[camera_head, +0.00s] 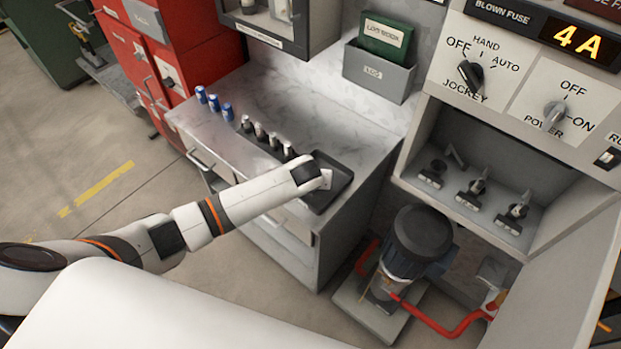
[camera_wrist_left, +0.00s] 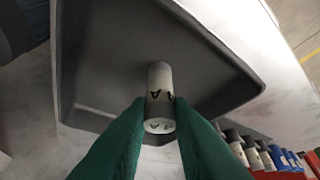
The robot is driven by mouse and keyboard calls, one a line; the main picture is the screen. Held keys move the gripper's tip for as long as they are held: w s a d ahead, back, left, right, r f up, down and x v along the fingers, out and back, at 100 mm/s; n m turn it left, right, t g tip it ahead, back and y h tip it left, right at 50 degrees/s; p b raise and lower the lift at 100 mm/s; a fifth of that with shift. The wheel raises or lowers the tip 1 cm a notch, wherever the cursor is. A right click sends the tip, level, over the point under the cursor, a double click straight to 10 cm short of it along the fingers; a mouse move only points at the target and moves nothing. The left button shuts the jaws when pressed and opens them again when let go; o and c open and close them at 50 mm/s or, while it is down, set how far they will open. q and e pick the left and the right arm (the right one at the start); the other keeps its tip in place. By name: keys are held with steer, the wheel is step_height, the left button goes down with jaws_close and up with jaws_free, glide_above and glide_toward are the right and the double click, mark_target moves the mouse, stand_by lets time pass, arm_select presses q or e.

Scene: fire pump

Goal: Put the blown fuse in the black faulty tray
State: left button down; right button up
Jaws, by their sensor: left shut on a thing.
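The black tray (camera_head: 339,193) sits at the front right corner of the grey counter. My left gripper (camera_head: 326,179) is over the tray, and its fingers are hard to make out in the head view. In the left wrist view, the green fingers of my left gripper (camera_wrist_left: 160,115) are shut on a pale cylindrical fuse (camera_wrist_left: 159,88) with dark lettering. The fuse is in front of the dark tray floor (camera_wrist_left: 110,75); I cannot tell whether it touches it. The head view hides the fuse. My right gripper is not in view.
Several dark and silver fuses (camera_head: 260,132) and blue fuses (camera_head: 213,102) stand in a row left of the tray. A display (camera_head: 577,42) reads 4A under "BLOWN FUSE". An open cabinet (camera_head: 455,205) holds several fuse holders. A pump (camera_head: 415,245) stands on the floor.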

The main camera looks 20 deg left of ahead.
arm_select(q)
steer(key=c, duration=1.3)
jaws_free()
steer(key=v, duration=1.2)
steer(key=shift+r, duration=0.15)
